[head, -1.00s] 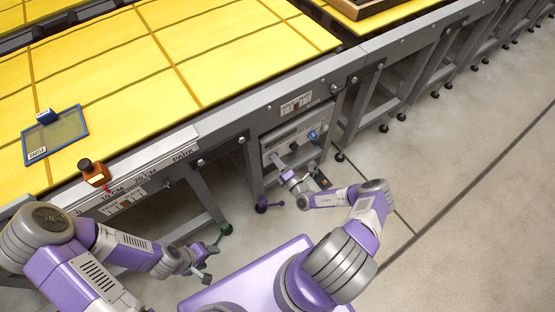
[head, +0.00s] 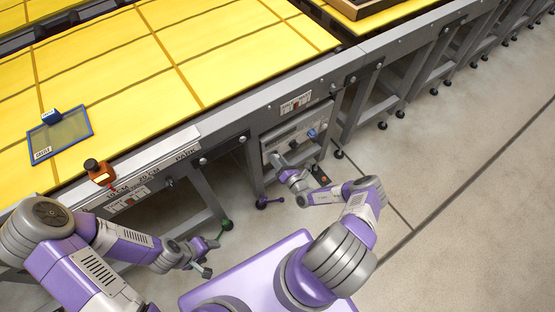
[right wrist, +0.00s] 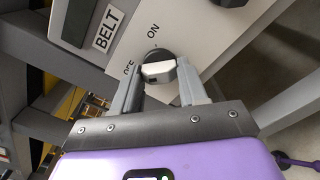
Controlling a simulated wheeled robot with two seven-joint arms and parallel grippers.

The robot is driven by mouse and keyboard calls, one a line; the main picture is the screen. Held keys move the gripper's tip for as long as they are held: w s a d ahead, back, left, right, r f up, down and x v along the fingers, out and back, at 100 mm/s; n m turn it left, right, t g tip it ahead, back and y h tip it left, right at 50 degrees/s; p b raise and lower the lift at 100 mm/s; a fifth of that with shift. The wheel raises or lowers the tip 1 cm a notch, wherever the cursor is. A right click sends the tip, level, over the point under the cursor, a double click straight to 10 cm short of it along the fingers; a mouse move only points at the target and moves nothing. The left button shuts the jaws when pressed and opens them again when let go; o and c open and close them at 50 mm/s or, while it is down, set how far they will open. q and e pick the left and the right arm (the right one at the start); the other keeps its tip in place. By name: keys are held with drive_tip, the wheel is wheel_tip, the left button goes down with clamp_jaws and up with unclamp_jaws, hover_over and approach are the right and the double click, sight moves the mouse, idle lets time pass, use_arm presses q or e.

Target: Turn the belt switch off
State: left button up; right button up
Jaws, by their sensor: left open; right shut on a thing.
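The belt switch (right wrist: 157,68) is a pale knob bar on a dark round base, on a light panel (right wrist: 205,22) lettered BELT, ON and OFF in the right wrist view. My right gripper (right wrist: 160,80) is shut on the knob, one finger on each side. I cannot tell exactly which mark the knob points to. In the head view the panel (head: 291,138) sits under the table edge, and my right gripper (head: 279,162) is at its lower left, hiding the knob. My left gripper (head: 212,257) is open and empty, low beside the table's front.
A blue-framed tray (head: 62,137) lies on the yellow table (head: 110,75). An orange device (head: 100,174) stands on the front rail. A blue knob (head: 312,133) is on the same panel, to the right. Table legs stand close by; open floor (head: 470,220) lies to the right.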

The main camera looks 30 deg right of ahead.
idle(0.3)
drive_tip(key=o, duration=1)
drive_tip(key=s, duration=0.5)
drive_tip(key=s+p, duration=0.1)
drive_tip(key=s, duration=0.1)
drive_tip(key=shift+s+d, duration=0.25)
drive_tip(key=shift+s, duration=0.05)
